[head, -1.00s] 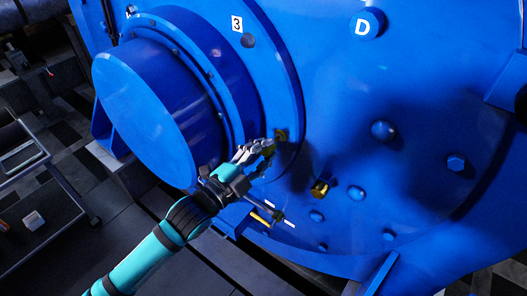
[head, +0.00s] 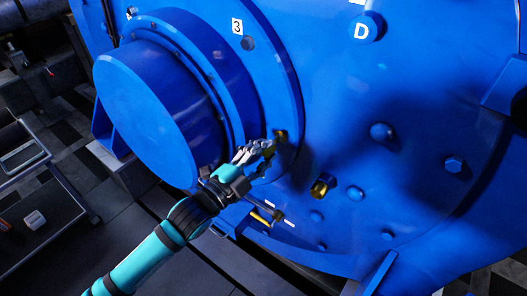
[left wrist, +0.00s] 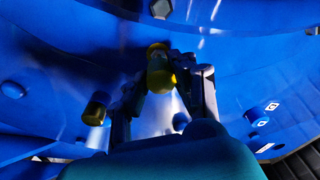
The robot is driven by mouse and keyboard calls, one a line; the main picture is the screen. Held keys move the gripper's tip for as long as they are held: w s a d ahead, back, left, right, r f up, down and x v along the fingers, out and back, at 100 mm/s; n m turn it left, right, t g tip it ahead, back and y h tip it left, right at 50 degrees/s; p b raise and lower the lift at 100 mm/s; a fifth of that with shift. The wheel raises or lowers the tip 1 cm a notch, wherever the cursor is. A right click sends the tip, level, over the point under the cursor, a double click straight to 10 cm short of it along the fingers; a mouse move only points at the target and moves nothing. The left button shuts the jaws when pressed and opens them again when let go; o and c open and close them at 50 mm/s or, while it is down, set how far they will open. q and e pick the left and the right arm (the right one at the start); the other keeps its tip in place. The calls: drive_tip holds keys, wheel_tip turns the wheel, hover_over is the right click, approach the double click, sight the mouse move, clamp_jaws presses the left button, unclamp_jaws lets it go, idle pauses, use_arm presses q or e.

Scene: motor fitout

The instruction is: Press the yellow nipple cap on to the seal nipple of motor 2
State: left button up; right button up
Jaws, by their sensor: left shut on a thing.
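My left gripper (head: 262,151) is at the blue motor (head: 330,90), beside the round flange. It is shut on the yellow nipple cap (left wrist: 160,78), which shows between the fingers in the left wrist view. A yellowish fitting, seemingly the seal nipple (left wrist: 157,48), shows just past the cap. In the head view this fitting (head: 281,136) is at the flange edge, by the fingertips. The cap overlaps it in the wrist view; I cannot tell whether they touch. No motor number 2 is readable. My right gripper is not in view.
Another brass fitting (head: 322,186) sticks out of the motor to the right. Blue bolt heads (head: 382,132) stand out from the face. Labels "3" (head: 237,25) and "D" (head: 361,30) are above. A small cart (head: 40,190) stands at the left.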

sight(264, 153)
use_arm(q)
drive_tip(key=shift+w+d, duration=0.1)
idle(0.3)
drive_tip(key=shift+x, duration=1.4)
drive_tip(key=o, duration=0.8)
drive_tip(key=shift+w+f, duration=0.15)
drive_tip(key=shift+o, duration=0.2)
drive_tip(key=r+v, duration=0.1)
drive_tip(key=v, duration=1.1)
drive_tip(key=shift+f, duration=0.4)
